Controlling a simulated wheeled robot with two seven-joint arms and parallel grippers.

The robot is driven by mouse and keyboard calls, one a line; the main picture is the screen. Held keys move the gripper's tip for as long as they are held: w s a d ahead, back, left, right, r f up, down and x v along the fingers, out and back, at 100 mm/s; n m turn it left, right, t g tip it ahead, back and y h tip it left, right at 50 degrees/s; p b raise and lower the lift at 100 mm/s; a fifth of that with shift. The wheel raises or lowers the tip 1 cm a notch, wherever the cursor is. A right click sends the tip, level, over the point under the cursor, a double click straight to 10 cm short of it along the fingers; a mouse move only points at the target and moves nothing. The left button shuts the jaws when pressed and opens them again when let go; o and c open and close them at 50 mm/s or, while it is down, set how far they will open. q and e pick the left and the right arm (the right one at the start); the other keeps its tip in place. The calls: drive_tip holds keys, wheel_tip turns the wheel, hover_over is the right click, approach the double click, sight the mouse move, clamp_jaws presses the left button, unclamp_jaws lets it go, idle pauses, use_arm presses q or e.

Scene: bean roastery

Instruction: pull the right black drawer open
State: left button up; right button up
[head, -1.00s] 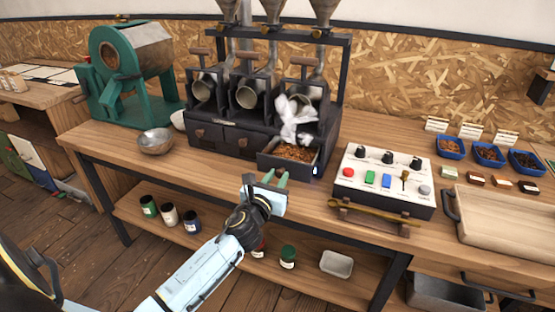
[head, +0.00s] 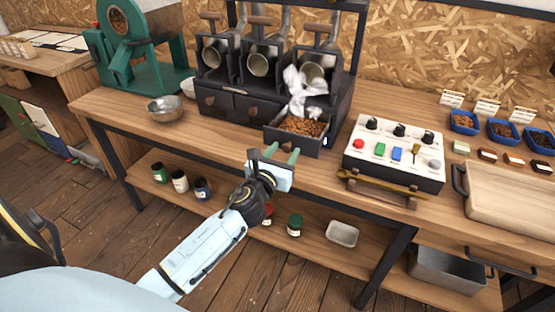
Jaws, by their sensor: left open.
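The right black drawer (head: 290,142) stands pulled out from the black roaster unit (head: 338,108) and holds brown beans (head: 302,126). A crumpled white cloth or bag (head: 297,92) lies over the unit's edge above it. My right gripper is not in view.
A control box with coloured buttons (head: 392,160) stands right of the drawer, with a wooden spoon (head: 380,186) before it. A metal bowl (head: 165,108) and a green roaster (head: 146,65) are at the left. A wooden tray (head: 515,196) lies at the right. Jars stand on the lower shelf.

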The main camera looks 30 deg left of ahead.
use_arm(q)
drive_tip(key=s+d, duration=0.2)
drive_tip(key=s, duration=1.1)
drive_tip(key=s+f+n+g, duration=0.3)
drive_tip(key=f+n, duration=0.2)
drive_tip(key=f, duration=0.5)
drive_tip(key=s+f+n+g+h, duration=0.1)
drive_tip(key=s+f+n+g, duration=0.2)
drive_tip(key=f, duration=0.8)
drive_tip(key=s+f+n+g, duration=0.25)
drive_tip(key=f+n, duration=0.35)
drive_tip(key=f, duration=0.4)
drive_tip(key=s+f+n+g, duration=0.2)
drive_tip(key=s+f+n, duration=0.3)
drive_tip(key=s, duration=0.4)
drive_tip(key=s+f+n+g, duration=0.3)
drive_tip(key=s+f+n, duration=0.3)
drive_tip(key=s, duration=0.4)
drive_tip(key=s+f+n+g+h, duration=0.1)
drive_tip(key=s+f+n+g, duration=0.2)
drive_tip(key=s+f+n, duration=0.3)
drive_tip(key=s+f, duration=0.1)
drive_tip(key=s, duration=0.2)
drive_tip(key=shift+s+d, duration=0.3)
drive_tip(key=shift+s, duration=0.05)
drive_tip(key=shift+f, duration=0.1)
